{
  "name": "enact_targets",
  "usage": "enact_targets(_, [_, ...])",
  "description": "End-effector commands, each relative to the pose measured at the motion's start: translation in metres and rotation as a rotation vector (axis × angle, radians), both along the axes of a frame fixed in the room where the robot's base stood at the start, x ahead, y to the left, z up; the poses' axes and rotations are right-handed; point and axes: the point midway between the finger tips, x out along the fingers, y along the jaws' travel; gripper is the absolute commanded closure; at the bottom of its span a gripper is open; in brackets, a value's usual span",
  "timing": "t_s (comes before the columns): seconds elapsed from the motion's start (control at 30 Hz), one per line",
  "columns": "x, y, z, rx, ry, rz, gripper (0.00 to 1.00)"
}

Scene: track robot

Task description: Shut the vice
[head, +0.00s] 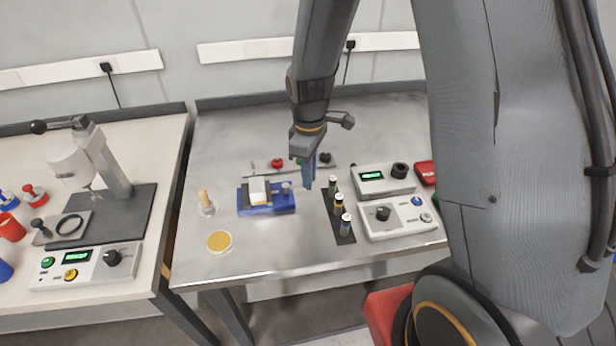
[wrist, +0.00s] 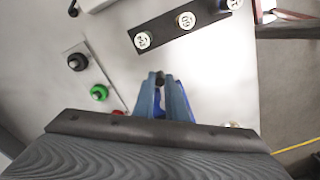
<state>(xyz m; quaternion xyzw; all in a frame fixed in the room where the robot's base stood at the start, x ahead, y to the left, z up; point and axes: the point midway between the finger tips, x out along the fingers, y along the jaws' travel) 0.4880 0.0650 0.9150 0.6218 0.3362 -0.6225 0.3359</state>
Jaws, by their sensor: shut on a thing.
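The blue vice (head: 268,209) sits on the steel bench, with a pale block (head: 259,188) between its jaws. A grey round part (head: 286,187) shows at its right end. My gripper (head: 309,185) points down just right of the vice, its blue fingers low over the bench. In the wrist view my gripper (wrist: 161,80) has its fingertips close together on a small dark piece, which looks like the end of the vice's handle. Some of the blue vice (wrist: 159,101) shows between the fingers. The fingers and palm hide most of the vice there.
A dark rack (head: 339,214) with several small bottles stands close right of my gripper. Beyond it are two control boxes (head: 397,217) (head: 383,180). A yellow dish (head: 219,241) lies front left. Red, green and black knobs (head: 277,163) lie behind the vice.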

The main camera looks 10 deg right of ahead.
Motion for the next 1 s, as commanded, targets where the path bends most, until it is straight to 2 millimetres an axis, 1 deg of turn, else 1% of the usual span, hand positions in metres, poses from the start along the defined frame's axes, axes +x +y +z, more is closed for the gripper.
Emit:
enact_targets(0.1, [0.0041, 0.0001, 0.0013, 0.001, -0.004, 0.038, 1.0])
enact_targets(0.3, [0.0063, -0.0001, 0.0015, 0.001, -0.006, 0.07, 1.0])
enact_targets(0.7, [0.0073, -0.0001, 0.0017, 0.002, -0.007, 0.073, 1.0])
enact_targets(0.73, [0.0073, -0.0001, 0.0017, 0.002, -0.007, 0.073, 0.83])
enact_targets(0.8, [0.0069, -0.0004, 0.0015, 0.001, -0.006, 0.073, 0.71])
enact_targets(0.83, [0.0067, -0.0005, 0.0013, 0.001, -0.006, 0.073, 0.69])
enact_targets(1.0, [0.0058, -0.001, 0.0008, 0.001, -0.003, 0.072, 0.69])
